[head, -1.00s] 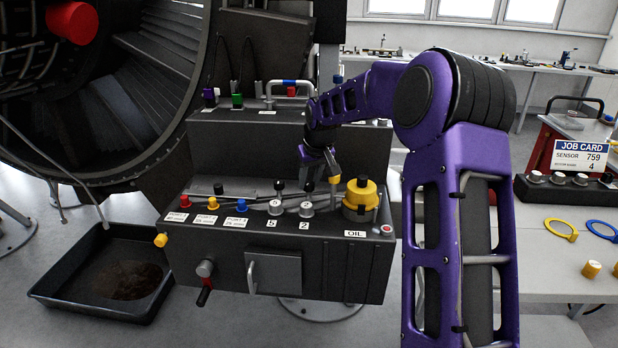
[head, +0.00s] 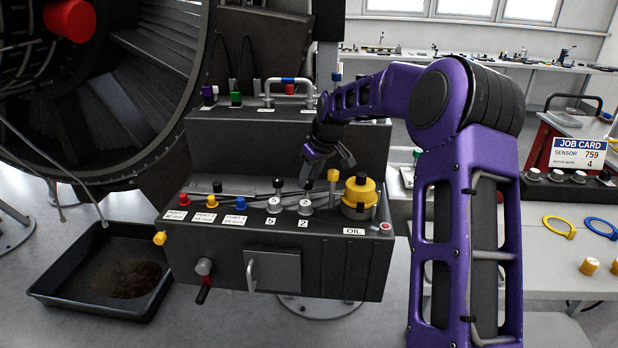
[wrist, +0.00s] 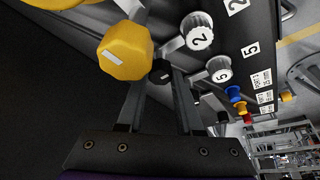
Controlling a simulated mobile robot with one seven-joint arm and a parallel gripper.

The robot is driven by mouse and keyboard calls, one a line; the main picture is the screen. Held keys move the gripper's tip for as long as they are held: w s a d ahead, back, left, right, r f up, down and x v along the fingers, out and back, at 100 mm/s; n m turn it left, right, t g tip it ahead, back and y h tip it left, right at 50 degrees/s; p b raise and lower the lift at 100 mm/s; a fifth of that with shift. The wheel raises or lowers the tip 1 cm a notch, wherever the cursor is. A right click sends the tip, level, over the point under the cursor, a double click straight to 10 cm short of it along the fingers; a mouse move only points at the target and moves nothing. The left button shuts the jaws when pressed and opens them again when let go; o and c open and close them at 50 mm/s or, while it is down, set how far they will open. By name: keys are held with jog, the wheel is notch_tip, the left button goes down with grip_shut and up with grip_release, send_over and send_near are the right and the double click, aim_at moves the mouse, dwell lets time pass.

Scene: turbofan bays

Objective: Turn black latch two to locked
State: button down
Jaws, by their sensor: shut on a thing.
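Black latch two is a small black knob on a metal arm, and its knob (wrist: 160,72) shows between my fingertips in the wrist view. It stands behind the dial marked 2 (head: 305,207) on the dark console. My gripper (wrist: 157,80) is shut on this knob, with one finger on each side. In the head view my gripper (head: 326,168) reaches down over the console top from behind; the grip itself is partly hidden there. The dial marked 2 also shows in the wrist view (wrist: 198,32). I cannot read the latch's angle clearly.
A yellow knob on a lever (wrist: 125,47) stands close beside my fingers. The black latch knob behind dial 5 (head: 278,183) is to the left. A yellow oil cap (head: 360,192) is to the right. A raised rear box (head: 240,140) stands behind.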

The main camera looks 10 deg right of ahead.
jog(key=c, duration=0.6)
grip_release()
jog(key=shift+o, duration=0.2)
jog(key=v, duration=1.7)
jog(key=shift+r, duration=0.2)
jog(key=shift+s, duration=0.1)
